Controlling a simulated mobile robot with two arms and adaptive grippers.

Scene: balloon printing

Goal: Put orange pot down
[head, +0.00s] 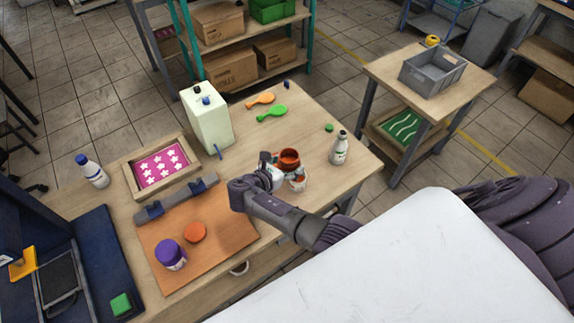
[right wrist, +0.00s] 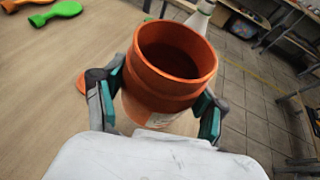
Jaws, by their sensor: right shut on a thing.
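The orange pot (head: 289,157) is at the right part of the wooden table, upright or nearly so, with its open top showing. In the right wrist view the pot (right wrist: 175,65) has a wide orange rim and a paler lower body with a label. My right gripper (right wrist: 158,112) is shut around the lower body, with a teal-padded finger on each side. The gripper also shows in the head view (head: 279,174). The pot's base is hidden, so I cannot tell whether it touches the table. My left gripper is not in view.
A white bottle (head: 339,149) stands right of the pot. Orange and green balloons (head: 272,113) lie behind it. A pale canister (head: 207,118), a framed pink screen (head: 160,167) and a brown mat (head: 222,237) with a purple-lidded pot (head: 170,254) and orange disc (head: 195,232) are to the left.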

